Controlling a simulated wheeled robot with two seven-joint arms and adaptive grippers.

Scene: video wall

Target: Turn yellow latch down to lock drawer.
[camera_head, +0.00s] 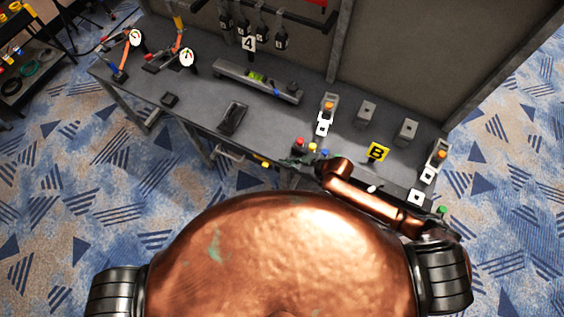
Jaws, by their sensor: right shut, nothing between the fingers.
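The yellow latch (265,164) is a small yellow spot at the front edge of the grey workbench (190,108), below the tabletop. Its angle is too small to tell. A drawer handle (229,154) shows under the bench edge to its left. My right gripper (287,161) is dark, shut and empty, just right of the latch at the bench's front edge. I cannot tell whether it touches the latch. My copper right forearm reaches in from the right. My left gripper is not in view.
Coloured buttons (311,148) sit by my right gripper. A yellow "B" sign (378,152), a dark tablet-like object (233,119) and a tray with a green item (257,82) are on the bench. Gauges (187,57) stand at the left. Carpet in front of the bench's left part is clear.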

